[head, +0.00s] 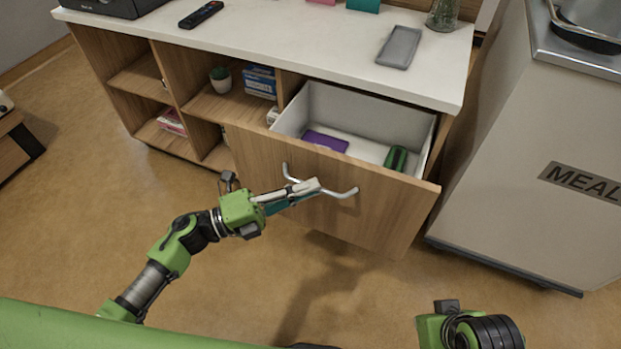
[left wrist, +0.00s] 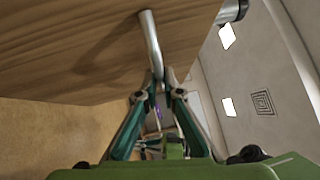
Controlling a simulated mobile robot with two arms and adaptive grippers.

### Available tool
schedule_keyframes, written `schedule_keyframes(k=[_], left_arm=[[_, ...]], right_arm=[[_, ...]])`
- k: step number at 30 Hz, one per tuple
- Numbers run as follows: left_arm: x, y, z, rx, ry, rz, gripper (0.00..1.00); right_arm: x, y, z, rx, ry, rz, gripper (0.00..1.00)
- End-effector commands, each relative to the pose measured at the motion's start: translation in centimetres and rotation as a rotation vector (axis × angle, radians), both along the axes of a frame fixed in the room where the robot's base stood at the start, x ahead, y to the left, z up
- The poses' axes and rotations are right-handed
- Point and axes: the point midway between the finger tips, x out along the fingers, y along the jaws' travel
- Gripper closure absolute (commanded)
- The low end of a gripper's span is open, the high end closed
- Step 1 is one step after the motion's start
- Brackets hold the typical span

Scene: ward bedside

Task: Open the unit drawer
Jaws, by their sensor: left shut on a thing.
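The unit drawer (head: 330,195) has a wooden front and stands pulled out from the unit. Its white inside shows a purple item (head: 326,142) and a dark green item (head: 396,158). A curved metal handle (head: 345,194) is on the drawer front; it also shows in the left wrist view (left wrist: 151,38). My left gripper (head: 312,186) is shut on the handle near its middle, and its fingertips meet at the bar in the left wrist view (left wrist: 161,88). Part of my right arm shows at the bottom right of the head view; its fingertips are out of view.
The unit's white top (head: 290,40) holds a grey tray (head: 399,46), a remote (head: 201,14) and a glass vase (head: 442,14). Open shelves with books and a small plant (head: 220,80) are left of the drawer. A meal cart (head: 540,150) stands close on the right. The floor in front is clear.

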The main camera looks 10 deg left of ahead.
Motion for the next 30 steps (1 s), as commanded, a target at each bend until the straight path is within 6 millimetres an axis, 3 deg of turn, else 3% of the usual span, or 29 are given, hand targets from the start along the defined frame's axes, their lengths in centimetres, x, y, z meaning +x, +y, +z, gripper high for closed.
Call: schedule_keyframes(k=[15, 18, 30], left_arm=[[-0.35, 0.20, -0.03, 0.001, 0.001, 0.002, 1.00], [-0.34, 0.20, -0.03, 0.001, 0.001, 0.002, 0.76], [-0.54, 0.54, -0.07, 0.000, 0.000, 0.002, 0.76]], right_arm=[[0.01, 0.01, 0.13, 0.000, -0.001, 0.000, 1.00], [0.02, 0.01, 0.13, 0.000, -0.001, 0.000, 1.00], [0.18, 0.02, 0.22, 0.001, -0.005, -0.002, 1.00]])
